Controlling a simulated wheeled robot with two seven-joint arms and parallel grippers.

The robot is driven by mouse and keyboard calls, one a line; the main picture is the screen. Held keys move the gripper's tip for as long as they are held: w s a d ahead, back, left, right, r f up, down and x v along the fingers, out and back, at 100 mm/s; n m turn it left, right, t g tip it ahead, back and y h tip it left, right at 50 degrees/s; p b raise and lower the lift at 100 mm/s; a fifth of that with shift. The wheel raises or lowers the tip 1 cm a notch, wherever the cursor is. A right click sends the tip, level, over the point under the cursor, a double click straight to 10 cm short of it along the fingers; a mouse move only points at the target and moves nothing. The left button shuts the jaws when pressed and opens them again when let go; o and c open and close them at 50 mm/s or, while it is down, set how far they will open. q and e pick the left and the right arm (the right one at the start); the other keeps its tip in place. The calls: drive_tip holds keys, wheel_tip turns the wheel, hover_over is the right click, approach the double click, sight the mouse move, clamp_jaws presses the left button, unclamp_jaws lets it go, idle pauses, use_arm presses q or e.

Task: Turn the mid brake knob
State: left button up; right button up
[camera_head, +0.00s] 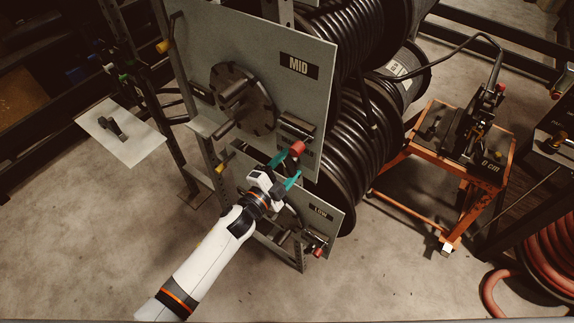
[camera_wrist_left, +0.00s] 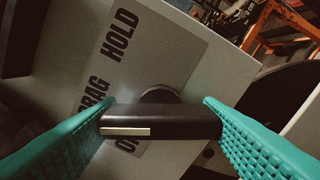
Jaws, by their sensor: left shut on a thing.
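The mid brake knob (camera_head: 298,147) shows as a small red end at the lower right of the grey panel marked MID (camera_head: 301,66). My left gripper (camera_head: 294,163), with teal fingers, reaches it from below. In the left wrist view the knob (camera_wrist_left: 165,121) is a dark bar with a pale stripe, between the two teal fingers of the gripper (camera_wrist_left: 158,113), which are shut on its ends. Behind it a label plate (camera_wrist_left: 125,42) reads HOLD and DRAG; a third word is mostly hidden by the bar. My right gripper is out of view.
Below is a panel marked LOW (camera_head: 320,214) with its own red knob (camera_head: 318,252). Black hose reels (camera_head: 345,140) stand just behind the panels. An orange cart (camera_head: 440,170) stands to the right. The floor at the left front is clear.

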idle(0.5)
use_arm(q)
drive_tip(key=o, duration=1)
drive_tip(key=b+v, duration=0.3)
drive_tip(key=v, duration=0.9)
